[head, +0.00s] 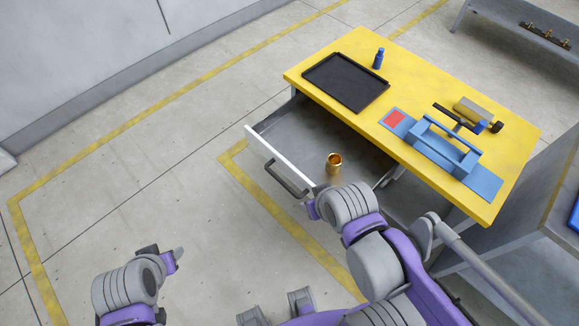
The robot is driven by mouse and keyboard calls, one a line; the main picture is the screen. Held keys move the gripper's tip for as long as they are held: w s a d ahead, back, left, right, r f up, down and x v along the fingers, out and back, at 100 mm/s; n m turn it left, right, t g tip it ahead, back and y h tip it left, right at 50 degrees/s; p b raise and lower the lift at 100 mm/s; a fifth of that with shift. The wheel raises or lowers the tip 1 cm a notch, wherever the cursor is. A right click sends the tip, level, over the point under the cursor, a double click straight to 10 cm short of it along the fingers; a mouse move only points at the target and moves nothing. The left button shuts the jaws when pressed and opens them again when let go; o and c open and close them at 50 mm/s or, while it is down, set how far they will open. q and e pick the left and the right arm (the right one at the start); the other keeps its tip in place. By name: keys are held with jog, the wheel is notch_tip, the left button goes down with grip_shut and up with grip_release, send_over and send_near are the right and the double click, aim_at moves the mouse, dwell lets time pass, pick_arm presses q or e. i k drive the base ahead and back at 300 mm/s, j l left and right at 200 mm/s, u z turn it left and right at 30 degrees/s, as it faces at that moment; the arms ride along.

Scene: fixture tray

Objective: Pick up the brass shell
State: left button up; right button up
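The brass shell (334,164) is a small, shiny gold cylinder with an open, dark top. It appears upright inside the open drawer (300,133), near the drawer's front panel. My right gripper (313,208) is just below the shell in the picture, at the drawer front. Its fingers are mostly hidden behind my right wrist, so I cannot tell whether they touch the shell. My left gripper (167,256) is low at the left, over the floor and well away from the drawer. Its finger opening is unclear.
The yellow table (420,100) carries a black tray (345,82), a blue bottle (378,58), a blue fixture (445,150) with a red square, and a brass-coloured cylinder (473,110). The drawer's handle (287,178) sticks out in front. The floor at left is clear.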

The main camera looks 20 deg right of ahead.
aim_at(333, 165)
jog(key=z, duration=1.25)
jog(key=k+l, duration=0.05)
jog(key=l, duration=0.05)
